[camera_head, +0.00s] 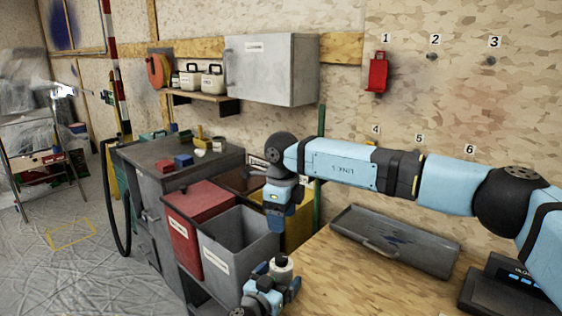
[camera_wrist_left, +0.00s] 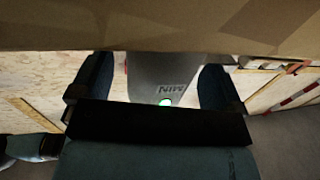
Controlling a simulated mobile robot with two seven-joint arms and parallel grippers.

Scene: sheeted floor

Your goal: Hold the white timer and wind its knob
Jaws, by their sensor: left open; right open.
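The white timer (camera_head: 281,265) shows as a small pale round body near the bottom centre of the head view, its lower part hidden by my left gripper. My left gripper (camera_head: 275,281) is open around it. In the left wrist view a grey-looking face with the letters MIN (camera_wrist_left: 168,88) lies between the two dark fingers of my left gripper (camera_wrist_left: 155,85); I cannot tell whether they touch it. My right gripper (camera_head: 278,214) is open and empty, pointing down above and behind the timer, apart from it. The knob is not clearly visible.
A grey tray (camera_head: 352,243) lies on the wooden bench (camera_head: 345,285) right of the timer. A grey bin (camera_head: 238,240) and a red bin (camera_head: 190,212) stand to the left. A red item (camera_head: 377,72) hangs on the wall under number 1. A grey cabinet (camera_head: 270,70) hangs behind.

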